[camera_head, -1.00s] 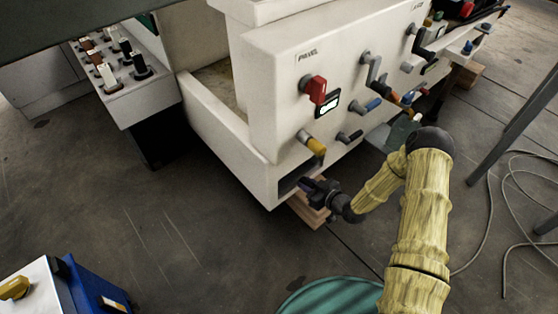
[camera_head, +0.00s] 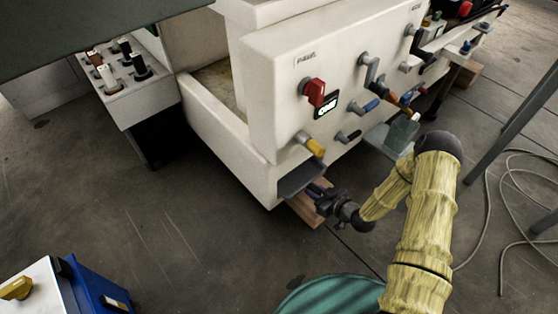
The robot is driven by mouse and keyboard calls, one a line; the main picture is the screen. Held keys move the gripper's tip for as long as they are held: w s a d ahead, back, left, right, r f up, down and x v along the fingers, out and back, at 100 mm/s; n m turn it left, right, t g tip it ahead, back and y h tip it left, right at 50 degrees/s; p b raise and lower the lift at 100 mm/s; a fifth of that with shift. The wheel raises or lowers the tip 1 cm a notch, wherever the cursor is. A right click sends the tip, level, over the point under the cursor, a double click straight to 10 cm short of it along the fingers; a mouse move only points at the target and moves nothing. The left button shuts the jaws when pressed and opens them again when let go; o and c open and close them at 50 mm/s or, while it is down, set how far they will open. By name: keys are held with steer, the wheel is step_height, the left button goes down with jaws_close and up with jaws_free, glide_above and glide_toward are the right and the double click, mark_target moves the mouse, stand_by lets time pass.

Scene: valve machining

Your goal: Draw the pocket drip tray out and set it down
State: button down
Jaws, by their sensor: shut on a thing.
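The drip tray (camera_head: 301,178) is a shallow dark grey piece. It sticks out from the pocket low on the near corner of the white machine (camera_head: 258,150). I cannot tell how much of it is still inside the pocket. My gripper (camera_head: 318,191) is shut on the tray's outer end, at the right, low above the floor. The fingertips are small and dark, so the exact grip on the tray is hard to see.
A wooden block (camera_head: 306,208) lies under the machine's corner, below the tray. A green round lid or drum (camera_head: 330,297) stands at the bottom. A blue and white box (camera_head: 75,288) is at lower left. Hoses lie at right. Floor at lower left centre is clear.

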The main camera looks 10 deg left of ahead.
steer(key=shift+s+d+p, duration=0.25)
steer(key=shift+s+d, duration=0.4)
steer(key=shift+d, duration=0.15)
steer(key=shift+s+d+p, duration=0.25)
steer(key=shift+s+d, duration=0.35)
steer(key=shift+d, duration=0.2)
steer(key=shift+s+d+p, duration=0.35)
steer(key=shift+s+d, duration=0.45)
steer(key=shift+d, duration=0.2)
steer(key=shift+s+d+p, duration=0.3)
steer(key=shift+s+d, duration=0.45)
steer(key=shift+d, duration=0.2)
steer(key=shift+s+d+p, duration=0.5)
steer(key=shift+s+d, duration=0.5)
steer(key=shift+d, duration=0.25)
steer(key=shift+r, duration=0.2)
steer(key=shift+d, duration=0.15)
